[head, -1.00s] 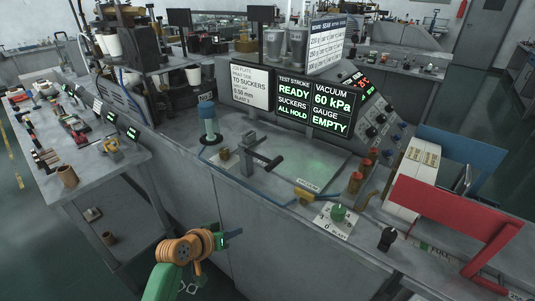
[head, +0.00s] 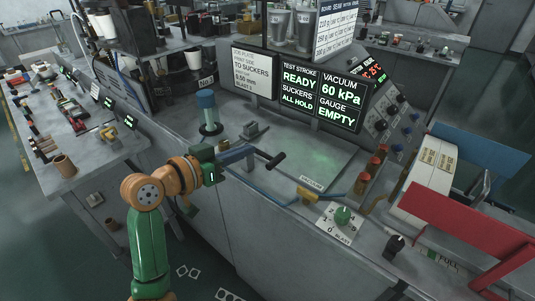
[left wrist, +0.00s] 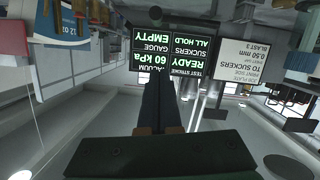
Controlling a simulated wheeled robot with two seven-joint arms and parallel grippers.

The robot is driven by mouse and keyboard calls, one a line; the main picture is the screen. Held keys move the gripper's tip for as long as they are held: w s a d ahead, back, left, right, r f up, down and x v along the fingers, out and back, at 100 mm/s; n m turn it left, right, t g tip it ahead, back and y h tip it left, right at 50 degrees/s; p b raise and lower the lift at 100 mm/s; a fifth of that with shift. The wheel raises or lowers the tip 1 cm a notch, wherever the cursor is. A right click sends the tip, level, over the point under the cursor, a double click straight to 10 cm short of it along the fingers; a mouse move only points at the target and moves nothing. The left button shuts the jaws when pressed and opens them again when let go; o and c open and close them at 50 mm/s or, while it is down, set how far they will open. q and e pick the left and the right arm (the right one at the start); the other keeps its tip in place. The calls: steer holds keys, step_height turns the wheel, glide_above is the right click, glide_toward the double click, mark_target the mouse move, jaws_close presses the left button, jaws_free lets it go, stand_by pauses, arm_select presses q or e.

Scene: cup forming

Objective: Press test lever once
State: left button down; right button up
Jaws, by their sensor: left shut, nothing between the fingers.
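The test lever (head: 275,161) is a dark bar with a black cross handle, standing out over the bench top beside the pale plate. My left gripper (head: 246,150) is at the near left of the lever, its fingers pointing right toward the lever's arm. It is shut and empty. The fingers partly hide the lever's arm and lower mount, so I cannot tell whether they touch. In the left wrist view, which is upside down, the shut fingers (left wrist: 165,100) point at the screens. My right gripper is not in view.
The screen (head: 300,83) reads test stroke READY, suckers ALL HOLD, vacuum 60 kPa, gauge EMPTY. The pale plate (head: 315,160) is bare.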

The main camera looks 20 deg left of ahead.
arm_select(q)
steer(key=p, duration=0.2)
glide_above(268, 157)
steer(key=s, duration=0.2)
steer(key=f, duration=0.4)
steer(key=shift+s+d+f, duration=0.1)
steer(key=shift+d+f, duration=0.15)
steer(key=shift+d, duration=0.1)
steer(key=shift+s+f, duration=0.15)
steer(key=shift+f, duration=0.4)
